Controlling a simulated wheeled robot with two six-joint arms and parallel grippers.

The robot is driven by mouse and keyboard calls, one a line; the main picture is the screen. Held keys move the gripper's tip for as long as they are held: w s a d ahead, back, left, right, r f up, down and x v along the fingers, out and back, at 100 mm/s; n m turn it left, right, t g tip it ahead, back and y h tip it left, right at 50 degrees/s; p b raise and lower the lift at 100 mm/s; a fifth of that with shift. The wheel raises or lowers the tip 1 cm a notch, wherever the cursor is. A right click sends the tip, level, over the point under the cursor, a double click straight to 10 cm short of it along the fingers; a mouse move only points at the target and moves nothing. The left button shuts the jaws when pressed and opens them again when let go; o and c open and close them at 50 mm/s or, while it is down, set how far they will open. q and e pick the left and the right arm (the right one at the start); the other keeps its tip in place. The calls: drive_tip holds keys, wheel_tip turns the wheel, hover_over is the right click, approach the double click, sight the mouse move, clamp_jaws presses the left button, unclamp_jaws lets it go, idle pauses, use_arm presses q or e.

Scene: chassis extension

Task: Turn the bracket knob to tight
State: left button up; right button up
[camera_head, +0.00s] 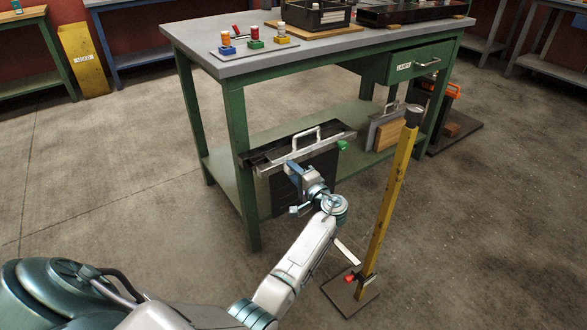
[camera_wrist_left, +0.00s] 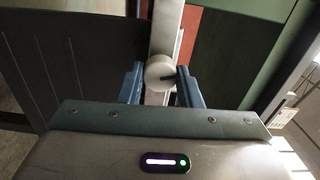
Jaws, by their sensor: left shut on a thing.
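A pale round knob (camera_wrist_left: 160,72) with a dark mark on its lower right sits on a light bar (camera_wrist_left: 165,30) in the left wrist view. My left gripper (camera_wrist_left: 160,82) has its two blue fingers on either side of the knob and is shut on it. In the head view my left gripper (camera_head: 294,174) reaches to the front of a dark panel (camera_head: 322,165) under a grey metal rail (camera_head: 330,139) with a handle. The knob is hidden behind my gripper there. My right gripper is not in view.
The green workbench (camera_head: 236,125) stands behind the panel, with small coloured items and dark trays on top. A yellow post (camera_head: 389,195) on a flat base stands to the right of my arm. A green piece (camera_head: 342,145) sits near the rail's right end. Open floor lies left.

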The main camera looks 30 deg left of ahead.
use_arm(q)
drive_tip(key=shift+m, duration=0.4)
drive_tip(key=o, duration=1)
drive_tip(key=shift+c, duration=0.2)
drive_tip(key=p+v, duration=0.1)
drive_tip(key=v, duration=1)
drive_tip(key=shift+w+a+f, duration=0.1)
